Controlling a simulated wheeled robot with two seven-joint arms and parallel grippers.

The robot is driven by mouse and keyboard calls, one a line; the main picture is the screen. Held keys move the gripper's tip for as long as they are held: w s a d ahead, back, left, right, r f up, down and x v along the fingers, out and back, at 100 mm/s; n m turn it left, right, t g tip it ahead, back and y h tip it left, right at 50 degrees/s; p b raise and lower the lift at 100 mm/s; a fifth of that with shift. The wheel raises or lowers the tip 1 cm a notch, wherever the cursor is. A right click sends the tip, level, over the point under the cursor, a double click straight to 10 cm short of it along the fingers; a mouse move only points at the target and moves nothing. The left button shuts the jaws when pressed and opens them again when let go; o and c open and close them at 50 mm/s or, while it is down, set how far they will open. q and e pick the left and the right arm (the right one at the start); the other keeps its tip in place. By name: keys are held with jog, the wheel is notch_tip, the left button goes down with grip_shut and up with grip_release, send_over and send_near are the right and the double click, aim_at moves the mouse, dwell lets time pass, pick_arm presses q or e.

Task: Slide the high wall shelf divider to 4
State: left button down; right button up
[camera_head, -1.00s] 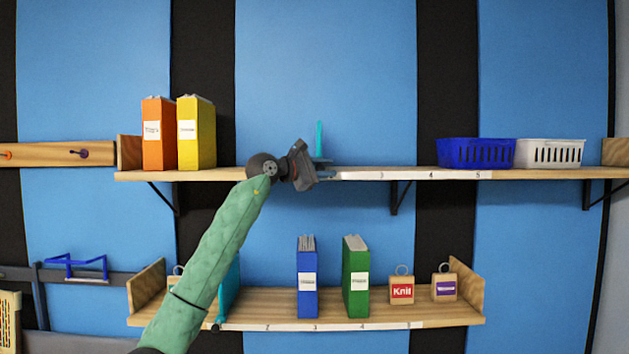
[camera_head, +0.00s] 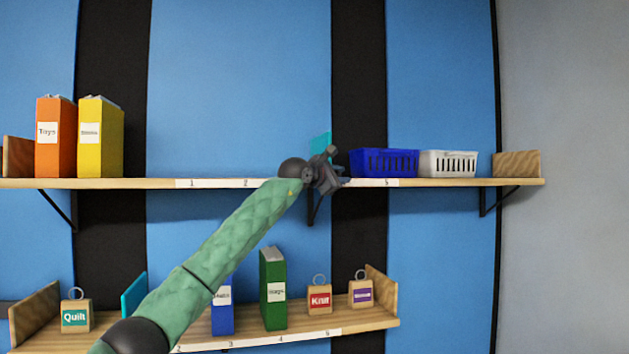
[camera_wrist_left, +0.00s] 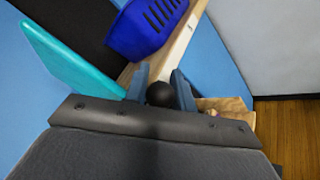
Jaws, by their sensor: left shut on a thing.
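The high wall shelf (camera_head: 145,184) carries a teal upright divider (camera_head: 320,146), standing left of the blue basket. My left gripper (camera_head: 338,181) is at the shelf's front edge, in front of the divider's lower part. In the left wrist view its two fingers (camera_wrist_left: 160,90) are closed around a dark round knob (camera_wrist_left: 160,94), with the teal divider panel (camera_wrist_left: 72,62) to the left. Labels 1, 2 and 5 show on the front strip (camera_head: 218,184). My gripper and arm hide 3 and 4, so the divider's exact mark cannot be read. My right gripper is not in view.
A blue basket (camera_head: 383,163) and a white basket (camera_head: 448,164) stand just right of the divider. Orange (camera_head: 56,140) and yellow (camera_head: 100,140) binders stand at the left. The shelf between the yellow binder and my gripper is clear. A lower shelf (camera_head: 345,322) holds binders and tagged blocks.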

aim_at(339, 175)
pick_arm(q)
jog(key=shift+w+d+f, duration=0.1)
jog(key=shift+w+d, duration=0.2)
jog(key=shift+d, duration=0.7)
jog(key=shift+w+d, duration=0.25)
jog(key=shift+d, duration=0.75)
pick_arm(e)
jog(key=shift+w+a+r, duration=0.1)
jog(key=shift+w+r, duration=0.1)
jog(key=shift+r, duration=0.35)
pick_arm(q)
jog(key=c, duration=1.2)
grip_release()
jog(key=b+v, duration=0.4)
jog(key=v, duration=0.3)
jog(key=shift+a, duration=0.1)
jog(key=shift+s+a, duration=0.15)
jog(key=shift+s, duration=0.1)
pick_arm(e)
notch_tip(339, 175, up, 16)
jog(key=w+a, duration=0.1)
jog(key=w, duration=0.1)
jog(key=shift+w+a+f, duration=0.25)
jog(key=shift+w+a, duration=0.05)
